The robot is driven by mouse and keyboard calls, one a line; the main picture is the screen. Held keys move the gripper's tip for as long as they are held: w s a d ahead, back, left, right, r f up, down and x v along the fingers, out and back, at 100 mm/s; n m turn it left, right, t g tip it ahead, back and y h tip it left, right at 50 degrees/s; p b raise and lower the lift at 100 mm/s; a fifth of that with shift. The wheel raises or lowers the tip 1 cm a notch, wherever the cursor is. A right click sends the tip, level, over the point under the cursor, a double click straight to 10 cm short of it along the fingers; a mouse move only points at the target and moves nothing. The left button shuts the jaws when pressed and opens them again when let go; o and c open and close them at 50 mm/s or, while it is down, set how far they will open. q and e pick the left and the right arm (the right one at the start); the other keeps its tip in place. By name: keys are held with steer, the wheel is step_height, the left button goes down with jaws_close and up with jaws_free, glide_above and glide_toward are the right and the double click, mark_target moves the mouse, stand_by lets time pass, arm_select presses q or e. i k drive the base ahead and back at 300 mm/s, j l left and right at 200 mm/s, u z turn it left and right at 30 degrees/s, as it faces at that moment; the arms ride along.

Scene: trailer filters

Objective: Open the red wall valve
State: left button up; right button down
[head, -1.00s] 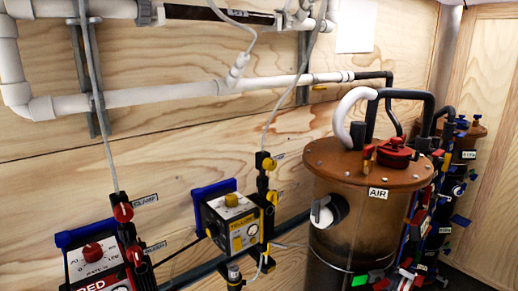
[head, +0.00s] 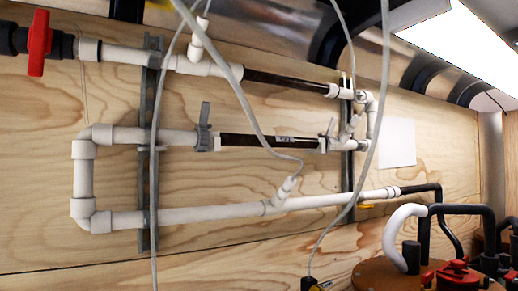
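The red wall valve (head: 39,43) is at the upper left of the head view. Its red handle stands upright, across the line of the pipe. It sits on a dark pipe section that joins a white pipe (head: 120,56) running right along the wooden wall. The pipe's left end runs out of the picture. Neither of my grippers shows in the head view.
White pipes on grey wall brackets (head: 150,190) cross the plywood wall, with grey-handled fittings (head: 204,127) on the middle run. Thin grey hoses hang in front. A brown-topped tank (head: 375,274) with black and white hoses stands at the lower right.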

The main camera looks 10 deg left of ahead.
mark_target(40, 37)
steer(key=u, duration=1.45)
steer(key=j+z, duration=0.1)
steer(key=z, duration=0.35)
